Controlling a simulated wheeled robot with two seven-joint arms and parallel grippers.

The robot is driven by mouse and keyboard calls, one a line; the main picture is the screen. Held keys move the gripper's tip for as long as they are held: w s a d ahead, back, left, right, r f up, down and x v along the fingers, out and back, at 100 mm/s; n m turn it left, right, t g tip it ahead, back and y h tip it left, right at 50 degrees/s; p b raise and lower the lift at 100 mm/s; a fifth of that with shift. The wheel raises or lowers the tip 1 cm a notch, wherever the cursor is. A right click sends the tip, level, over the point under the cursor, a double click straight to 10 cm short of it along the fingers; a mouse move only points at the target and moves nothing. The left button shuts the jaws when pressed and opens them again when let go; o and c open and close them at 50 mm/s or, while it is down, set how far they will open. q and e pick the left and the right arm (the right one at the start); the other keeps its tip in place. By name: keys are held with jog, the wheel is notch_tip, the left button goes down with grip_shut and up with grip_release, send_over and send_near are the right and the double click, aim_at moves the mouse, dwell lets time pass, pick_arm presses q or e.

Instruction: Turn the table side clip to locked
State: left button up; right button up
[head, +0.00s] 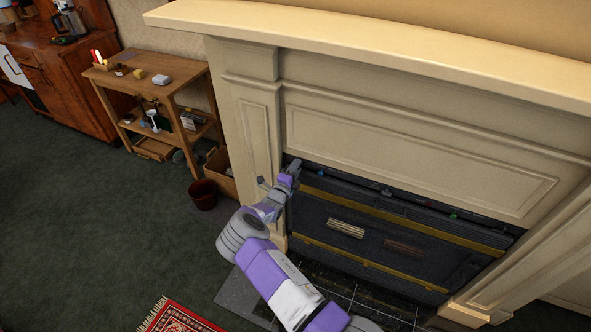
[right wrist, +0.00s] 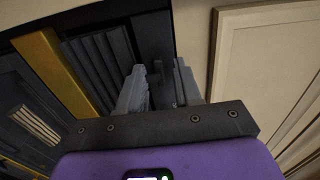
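A dark fireplace panel (head: 372,232) with yellow-gold bands fills the fireplace opening, and its left part also shows in the right wrist view (right wrist: 85,60). Along its top edge sit small fittings: a teal one (head: 323,171) at the left, a grey-blue one (head: 386,191) in the middle and a green one (head: 453,215) at the right. Which is the table side clip, and its setting, I cannot tell. My right gripper (head: 293,165) is at the panel's upper left corner, its fingers (right wrist: 160,78) apart, pointing at a dark gap beside the frame. Contact is unclear. My left gripper is out of view.
The cream mantel (head: 380,50) overhangs the panel, with its left pillar (head: 255,130) close beside my right gripper. A small wooden table (head: 165,75) and a dark red bucket (head: 203,194) stand left. A red rug (head: 180,317) lies in front; the left floor is clear.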

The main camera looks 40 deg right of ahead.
jog(key=s+a+m, duration=0.4)
jog(key=a+m, duration=0.3)
jog(key=m, duration=1.1)
jog(key=s+a+f+m+g+y+b, duration=0.3)
jog(key=s+a+f+m+g+y, duration=0.2)
jog(key=s+f, duration=1.2)
jog(key=shift+s+f+m+g+y, duration=0.2)
jog(key=shift+s+m+g+y, duration=0.35)
jog(key=shift+m+g+y, duration=1.2)
jog(key=shift+n+g+h, duration=0.45)
jog(key=shift+g+h, duration=0.1)
jog(key=shift+h, duration=0.1)
